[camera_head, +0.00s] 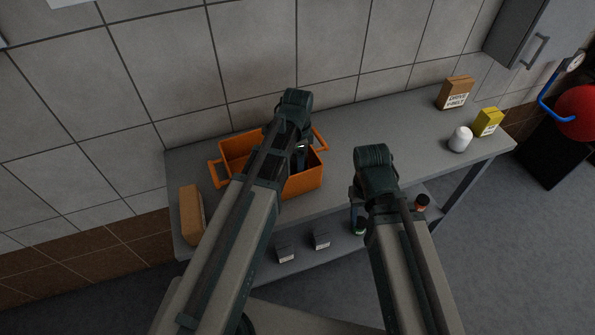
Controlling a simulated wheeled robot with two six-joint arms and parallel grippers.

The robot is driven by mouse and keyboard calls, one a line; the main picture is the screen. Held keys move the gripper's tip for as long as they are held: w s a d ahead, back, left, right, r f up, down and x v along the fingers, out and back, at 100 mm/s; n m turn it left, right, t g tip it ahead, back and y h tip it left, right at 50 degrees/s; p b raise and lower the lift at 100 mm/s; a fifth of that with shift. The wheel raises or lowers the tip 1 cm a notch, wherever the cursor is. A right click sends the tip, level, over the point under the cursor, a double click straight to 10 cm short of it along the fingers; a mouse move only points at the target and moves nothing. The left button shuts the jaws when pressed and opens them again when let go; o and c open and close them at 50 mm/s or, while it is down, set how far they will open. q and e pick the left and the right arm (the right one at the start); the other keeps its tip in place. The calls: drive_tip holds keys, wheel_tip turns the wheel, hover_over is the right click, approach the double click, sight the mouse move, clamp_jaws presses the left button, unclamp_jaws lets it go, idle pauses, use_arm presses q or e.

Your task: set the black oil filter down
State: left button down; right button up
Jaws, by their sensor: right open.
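I cannot make out a black oil filter for certain; my arms cover part of the bench and crate. An orange crate (306,183) with side handles stands on the grey bench (330,125). My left arm reaches across the crate, and my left gripper (301,157) points down at it; its fingertips and anything between them are hidden. My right gripper (356,198) is open, to the right of the crate near the bench's front edge, partly hidden by my own wrist.
A cardboard box (191,214) stands at the bench's left end. At the right are a brown box (455,93), a yellow box (488,122) and a white rounded object (460,139). The bench middle behind my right wrist is clear.

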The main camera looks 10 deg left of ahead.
use_arm(q)
drive_tip(key=shift+f+b, duration=1.65)
drive_tip(key=shift+f, duration=0.15)
drive_tip(key=shift+f, duration=0.1)
drive_tip(key=shift+f, duration=0.15)
drive_tip(key=shift+c, duration=0.8)
unclamp_jaws()
